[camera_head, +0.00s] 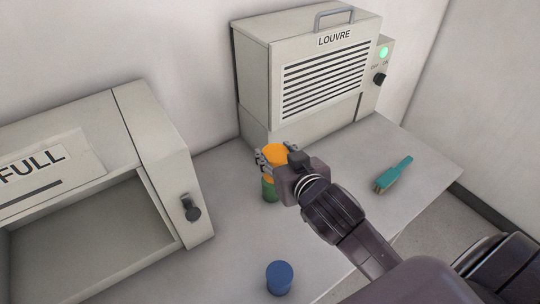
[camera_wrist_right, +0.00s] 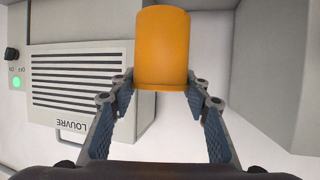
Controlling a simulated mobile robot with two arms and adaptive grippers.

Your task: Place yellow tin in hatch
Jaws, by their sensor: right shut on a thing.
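The yellow tin (camera_head: 275,152), orange-yellow in colour, is held in my right gripper (camera_head: 267,161) near the front of the louvre unit. In the right wrist view the tin (camera_wrist_right: 162,47) sits between the two fingertips of my right gripper (camera_wrist_right: 160,82), which are closed on its sides. A green tin (camera_head: 269,189) shows just below the yellow one in the head view; I cannot tell whether they touch. At the left, an open hatch (camera_head: 90,235) shows an empty-looking compartment under a sign reading FULL. My left gripper is not in view.
The louvre unit (camera_head: 318,80) has a top handle and a lit green lamp (camera_head: 383,52). A blue tin (camera_head: 280,278) stands at the table's front. A teal brush (camera_head: 394,174) lies at the right. The table (camera_head: 235,225) is clear between the hatch housing and the tins.

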